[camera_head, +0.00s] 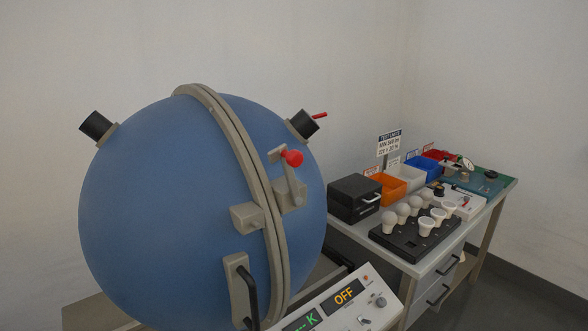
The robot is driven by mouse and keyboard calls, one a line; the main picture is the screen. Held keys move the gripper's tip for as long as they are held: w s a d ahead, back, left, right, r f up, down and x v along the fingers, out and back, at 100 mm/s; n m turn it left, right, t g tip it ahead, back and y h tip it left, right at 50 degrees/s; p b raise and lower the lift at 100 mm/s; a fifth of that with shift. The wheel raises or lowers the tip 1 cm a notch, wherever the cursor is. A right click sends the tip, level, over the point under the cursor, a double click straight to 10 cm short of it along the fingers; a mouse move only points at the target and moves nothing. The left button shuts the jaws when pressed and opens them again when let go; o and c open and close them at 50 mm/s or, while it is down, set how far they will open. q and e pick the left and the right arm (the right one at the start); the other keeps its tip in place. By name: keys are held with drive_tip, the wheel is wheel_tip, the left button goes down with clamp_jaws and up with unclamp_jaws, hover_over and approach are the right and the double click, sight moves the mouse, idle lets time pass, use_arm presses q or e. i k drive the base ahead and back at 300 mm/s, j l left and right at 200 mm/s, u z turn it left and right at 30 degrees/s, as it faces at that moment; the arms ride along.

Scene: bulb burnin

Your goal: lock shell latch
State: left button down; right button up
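A large blue sphere shell (170,200) fills the left of the head view. A beige double flange (238,132) runs round its seam, and its two halves look closed together. The latch (290,188) sits on the right side of the seam, with a beige arm and a red knob (292,158) at its upper end. A beige block (246,216) sits at the seam, lower left of the latch. I cannot tell whether the latch arm engages this block. A black handle (248,295) is lower on the shell. Neither gripper is in view.
A control panel (330,305) reading OFF stands in front of the sphere. The bench (395,255) at right holds a black box (354,198), a rack of white bulbs (410,238), an orange bin (388,190) and a blue bin (423,169). A black port (303,124) juts from the shell's upper right.

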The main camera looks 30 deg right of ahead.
sight(292, 159)
drive_tip(key=z, duration=0.95)
